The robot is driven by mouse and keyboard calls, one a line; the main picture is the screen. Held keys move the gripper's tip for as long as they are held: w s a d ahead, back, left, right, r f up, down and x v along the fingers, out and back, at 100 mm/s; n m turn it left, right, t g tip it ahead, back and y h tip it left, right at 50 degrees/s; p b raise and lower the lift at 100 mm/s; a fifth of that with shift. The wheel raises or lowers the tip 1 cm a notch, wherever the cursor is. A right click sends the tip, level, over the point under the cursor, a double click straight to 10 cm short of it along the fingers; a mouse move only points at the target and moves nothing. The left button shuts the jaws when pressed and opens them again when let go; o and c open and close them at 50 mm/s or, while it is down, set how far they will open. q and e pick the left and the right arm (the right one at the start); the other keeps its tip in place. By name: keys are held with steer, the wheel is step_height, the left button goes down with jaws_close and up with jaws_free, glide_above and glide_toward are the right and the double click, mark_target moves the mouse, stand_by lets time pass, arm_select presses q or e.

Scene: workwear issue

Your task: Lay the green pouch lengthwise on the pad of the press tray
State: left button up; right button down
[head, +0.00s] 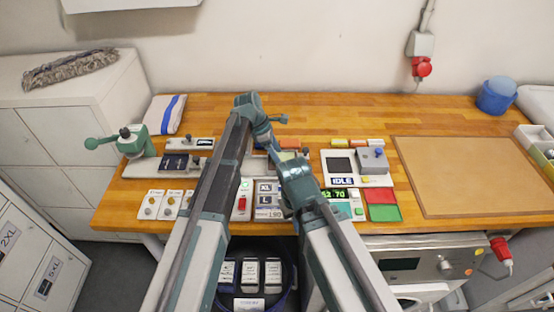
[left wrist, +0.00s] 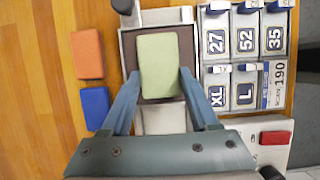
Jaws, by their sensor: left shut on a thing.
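The green pouch (left wrist: 158,48) lies between the two blue fingers of my left gripper (left wrist: 158,72) in the left wrist view, and they are shut on its sides. It is over the dark pad (left wrist: 188,45) of the grey press tray (left wrist: 165,120), its long side running up the picture. I cannot tell whether it touches the pad.
An orange pouch (left wrist: 87,54) and a blue pouch (left wrist: 95,107) lie beside the tray. Number and size tiles (left wrist: 246,42) stand on its other side, near a red button (left wrist: 275,138). A tan mat (head: 470,175) lies clear at the right of the bench.

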arm_select(q)
steer(key=shift+f, duration=0.1)
steer(key=shift+f, duration=0.25)
steer(key=o, duration=1.3)
steer(key=shift+r, duration=0.1)
steer(key=shift+o, duration=0.2)
steer(key=shift+r, duration=0.15)
steer(key=p+v, duration=1.1)
steer(key=v, duration=0.1)
